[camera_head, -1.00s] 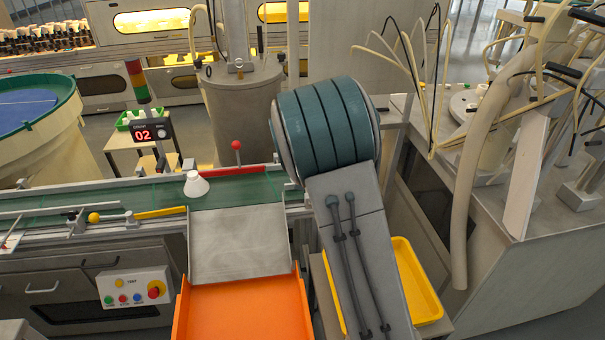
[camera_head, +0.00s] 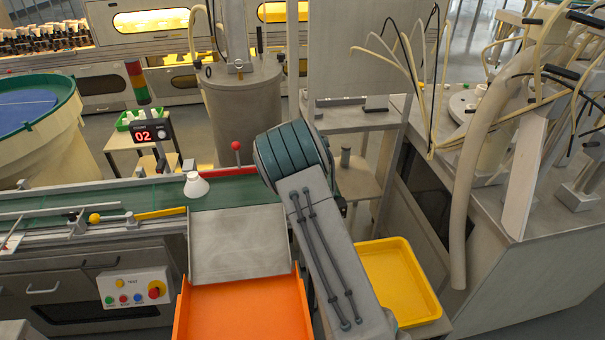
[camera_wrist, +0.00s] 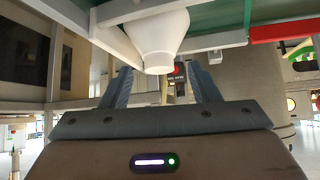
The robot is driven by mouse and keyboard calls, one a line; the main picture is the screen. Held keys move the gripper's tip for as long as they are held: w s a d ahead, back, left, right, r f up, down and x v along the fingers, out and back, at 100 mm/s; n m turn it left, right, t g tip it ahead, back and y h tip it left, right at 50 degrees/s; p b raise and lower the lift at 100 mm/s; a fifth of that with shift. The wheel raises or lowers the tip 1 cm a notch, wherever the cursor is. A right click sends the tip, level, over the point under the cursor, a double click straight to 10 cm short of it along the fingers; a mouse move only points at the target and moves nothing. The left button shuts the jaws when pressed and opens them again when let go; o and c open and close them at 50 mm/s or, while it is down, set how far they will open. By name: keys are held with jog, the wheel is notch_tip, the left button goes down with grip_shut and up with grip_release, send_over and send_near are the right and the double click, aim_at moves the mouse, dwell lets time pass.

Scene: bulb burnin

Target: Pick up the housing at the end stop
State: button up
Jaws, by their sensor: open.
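The housing is a white cone (camera_head: 196,185), narrow end up, standing on the green conveyor belt (camera_head: 150,194) just behind the grey plate. In the wrist view the scene looks upside down, and the housing (camera_wrist: 160,35) shows at top centre with its narrow end pointing towards my gripper (camera_wrist: 161,80). My gripper is open and empty, its two fingers showing left and right of the narrow end's line. The frames do not clearly show how far the fingertips are from it. In the head view my gripper is hidden behind my arm.
A red ball-topped lever (camera_head: 236,146) stands behind the belt, right of the housing. A yellow bar (camera_head: 160,213) lies left of it. A grey plate (camera_head: 238,243) slopes to an orange tray (camera_head: 243,315). A yellow tray (camera_head: 400,280) sits at right.

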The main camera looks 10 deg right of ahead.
jog(key=shift+p+x, duration=0.65)
jog(key=shift+x, duration=2.05)
jog(key=shift+d+r, duration=0.1)
jog(key=shift+d, duration=0.05)
jog(key=c, duration=0.9)
